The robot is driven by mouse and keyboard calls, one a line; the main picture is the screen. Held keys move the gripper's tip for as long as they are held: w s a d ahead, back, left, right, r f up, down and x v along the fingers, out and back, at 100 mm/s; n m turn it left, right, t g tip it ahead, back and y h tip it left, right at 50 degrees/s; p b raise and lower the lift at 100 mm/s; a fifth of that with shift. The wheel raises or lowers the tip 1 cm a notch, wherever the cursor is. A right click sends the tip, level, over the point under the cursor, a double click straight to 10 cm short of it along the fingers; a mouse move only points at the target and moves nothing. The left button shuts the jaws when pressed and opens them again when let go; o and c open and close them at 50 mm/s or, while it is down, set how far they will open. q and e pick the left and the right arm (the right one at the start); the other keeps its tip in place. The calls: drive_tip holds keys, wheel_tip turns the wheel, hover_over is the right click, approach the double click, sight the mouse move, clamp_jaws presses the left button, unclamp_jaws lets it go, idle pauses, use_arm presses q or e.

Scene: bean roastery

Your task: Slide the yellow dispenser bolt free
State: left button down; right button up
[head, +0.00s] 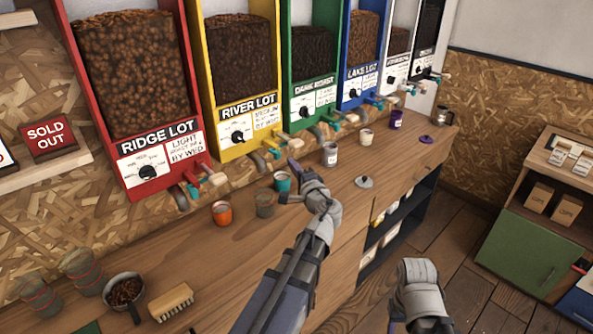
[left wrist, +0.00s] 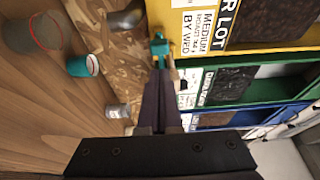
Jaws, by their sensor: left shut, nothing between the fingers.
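The yellow dispenser (head: 201,75), labelled River Lot, stands against the wall and holds dark beans. Its bolt (head: 283,137) is teal with a pale knob, low on the front by the grey spout. The bolt also shows in the left wrist view (left wrist: 160,48), beside the yellow front (left wrist: 280,46). My left gripper (head: 293,166) is below and a little right of the bolt in the head view. Its fingers (left wrist: 159,80) are shut and empty, tips pointing at the bolt. The tips hide part of the knob; I cannot tell whether they touch.
Red (head: 162,165), green (head: 315,85) and blue (head: 364,92) dispensers flank it. The front counter is mostly clear.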

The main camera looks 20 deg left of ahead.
sight(270, 152)
use_arm(q)
drive_tip(key=x, duration=0.5)
drive_tip(key=shift+d, duration=0.1)
drive_tip(key=shift+s, duration=0.15)
drive_tip(key=s, duration=0.1)
drive_tip(key=s+a, duration=0.1)
drive_tip(key=s, duration=0.1)
drive_tip(key=shift+s+a, duration=0.3)
drive_tip(key=shift+s, duration=0.05)
drive_tip(key=shift+w, duration=0.1)
drive_tip(key=shift+d, duration=0.1)
